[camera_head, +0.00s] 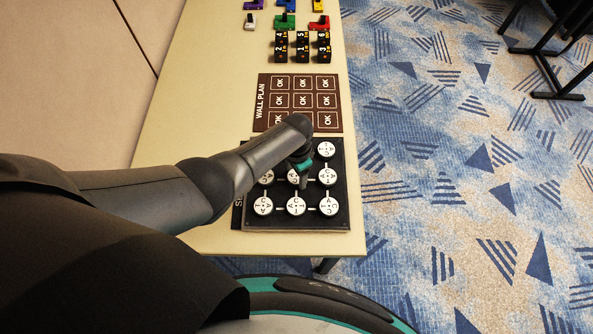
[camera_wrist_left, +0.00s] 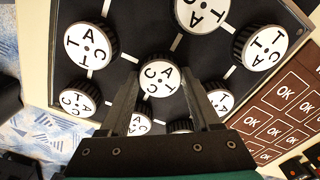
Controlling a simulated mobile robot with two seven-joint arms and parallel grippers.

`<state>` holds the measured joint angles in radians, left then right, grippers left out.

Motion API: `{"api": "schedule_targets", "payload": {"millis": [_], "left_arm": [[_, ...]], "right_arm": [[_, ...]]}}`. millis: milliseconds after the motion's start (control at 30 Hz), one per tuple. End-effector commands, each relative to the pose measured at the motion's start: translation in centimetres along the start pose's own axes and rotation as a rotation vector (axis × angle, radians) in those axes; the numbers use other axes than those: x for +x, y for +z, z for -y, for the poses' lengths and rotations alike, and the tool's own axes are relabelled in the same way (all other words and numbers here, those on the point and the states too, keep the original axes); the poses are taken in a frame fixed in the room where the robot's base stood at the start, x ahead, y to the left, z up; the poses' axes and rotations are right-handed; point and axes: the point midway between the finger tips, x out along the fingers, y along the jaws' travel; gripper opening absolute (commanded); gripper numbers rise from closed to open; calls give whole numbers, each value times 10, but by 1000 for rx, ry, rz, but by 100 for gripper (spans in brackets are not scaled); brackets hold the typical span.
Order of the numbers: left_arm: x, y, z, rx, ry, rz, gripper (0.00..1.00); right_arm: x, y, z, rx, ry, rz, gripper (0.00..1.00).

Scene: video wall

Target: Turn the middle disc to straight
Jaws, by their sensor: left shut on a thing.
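A black board (camera_head: 340,218) lies on the table with rows of round discs, white faces with black letters and dark ribbed sides. The middle disc (camera_wrist_left: 161,78) shows the letters C, A and T, turned at a slant in the left wrist view. My left gripper (camera_wrist_left: 160,100) reaches down over it, a finger on each side of its rim, shut on it. In the head view my left gripper (camera_head: 301,178) and arm cover part of the middle disc and the discs behind it. My right gripper is in neither view.
A brown plan board (camera_head: 338,113) with several OK squares lies beyond the disc board. Farther back stand black numbered blocks (camera_head: 302,47) and small coloured pieces (camera_head: 284,20). The table edge (camera_head: 352,190) runs close along the right.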

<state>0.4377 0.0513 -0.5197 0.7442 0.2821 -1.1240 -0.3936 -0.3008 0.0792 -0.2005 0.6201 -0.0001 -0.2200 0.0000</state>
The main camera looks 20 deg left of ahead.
Motion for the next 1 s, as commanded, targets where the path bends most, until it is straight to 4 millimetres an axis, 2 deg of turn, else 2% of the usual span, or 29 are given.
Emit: {"api": "schedule_targets", "payload": {"millis": [400, 967, 1000], "left_arm": [[0, 0, 0, -197, -1, 3, 8], [0, 0, 1, -226, -2, 2, 8], [0, 0, 1, -226, -2, 2, 66]], "right_arm": [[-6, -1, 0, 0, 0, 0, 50], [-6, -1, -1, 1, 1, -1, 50], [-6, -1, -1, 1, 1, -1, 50]]}}
